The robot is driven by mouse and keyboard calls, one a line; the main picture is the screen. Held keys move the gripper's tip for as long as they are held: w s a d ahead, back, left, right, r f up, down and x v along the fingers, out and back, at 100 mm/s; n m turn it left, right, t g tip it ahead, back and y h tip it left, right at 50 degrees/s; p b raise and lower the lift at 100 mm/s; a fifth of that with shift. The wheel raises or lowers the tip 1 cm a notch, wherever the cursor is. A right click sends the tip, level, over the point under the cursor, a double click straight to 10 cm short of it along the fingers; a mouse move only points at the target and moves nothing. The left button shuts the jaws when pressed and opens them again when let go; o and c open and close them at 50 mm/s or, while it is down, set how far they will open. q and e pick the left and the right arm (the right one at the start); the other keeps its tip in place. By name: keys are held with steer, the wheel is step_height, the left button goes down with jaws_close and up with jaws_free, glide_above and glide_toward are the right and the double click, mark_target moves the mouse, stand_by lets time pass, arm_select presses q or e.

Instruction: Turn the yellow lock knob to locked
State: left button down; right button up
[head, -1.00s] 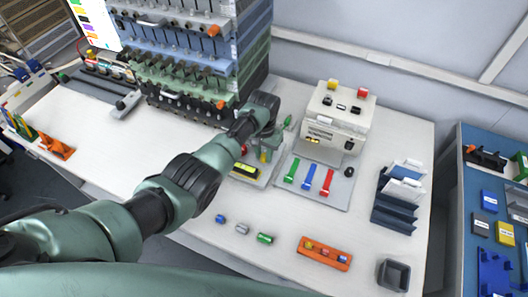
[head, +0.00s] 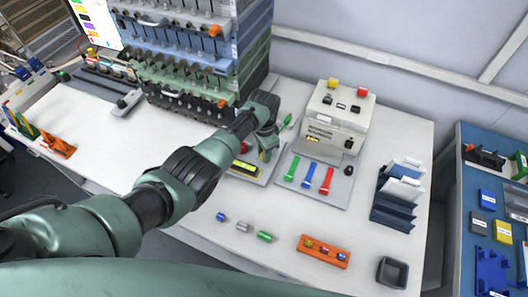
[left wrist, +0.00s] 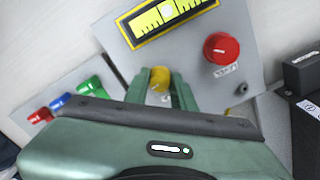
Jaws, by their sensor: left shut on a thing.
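The yellow lock knob (left wrist: 160,78) sits on a grey panel (left wrist: 125,62) in the left wrist view. My left gripper (left wrist: 163,92) has its two green fingers on either side of the knob, shut on it. The fingers and the gripper body hide part of the knob, and I cannot read its position mark. In the head view my left gripper (head: 267,153) reaches down onto the panel, left of the colored levers, and mostly covers the knob. My right gripper is in neither view.
A red knob (left wrist: 221,48) and a yellow display (left wrist: 168,14) share the panel. Green, red and blue levers (head: 308,175) stand to the right in the head view, by a white machine (head: 335,122). A rack (head: 195,60) stands behind. An orange holder (head: 323,251) lies in front.

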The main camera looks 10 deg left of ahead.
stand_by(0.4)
arm_select(q)
steer(key=c, duration=1.2)
jaws_free()
steer(key=shift+o, duration=0.2)
steer(key=shift+r, duration=0.1)
step_height(320, 180, up, 8)
steer(key=shift+f, duration=0.15)
